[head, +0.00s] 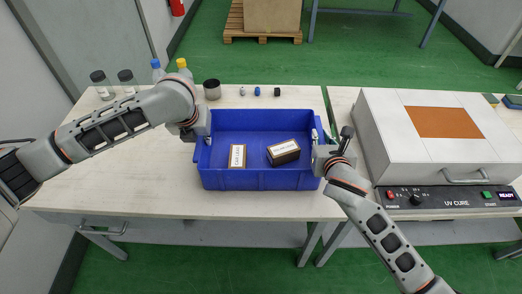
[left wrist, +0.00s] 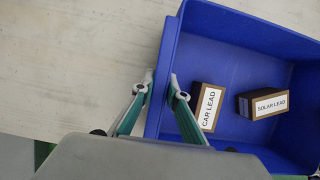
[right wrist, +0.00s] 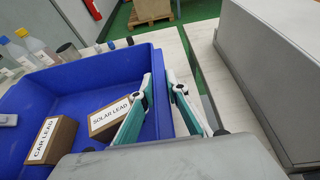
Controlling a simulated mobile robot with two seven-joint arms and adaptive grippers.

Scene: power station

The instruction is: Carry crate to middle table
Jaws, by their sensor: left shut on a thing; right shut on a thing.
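The blue crate (head: 260,180) is at the right part of the left table (head: 130,170). It holds two boxes, one labelled CAR LEAD (head: 238,156) and one labelled SOLAR LEAD (head: 284,152). My left gripper (head: 204,136) is shut on the crate's left wall; in the left wrist view its fingers (left wrist: 160,88) sit on both sides of that wall. My right gripper (head: 319,146) is shut on the right wall; in the right wrist view its fingers (right wrist: 160,90) straddle it. I cannot tell whether the crate touches the tabletop.
A UV CURE machine (head: 440,140) stands on the table to the right, past a narrow gap. Several bottles and jars (head: 125,80) stand at the back left. Small items (head: 257,91) lie behind the crate. A wooden pallet (head: 262,35) with a box is on the floor beyond.

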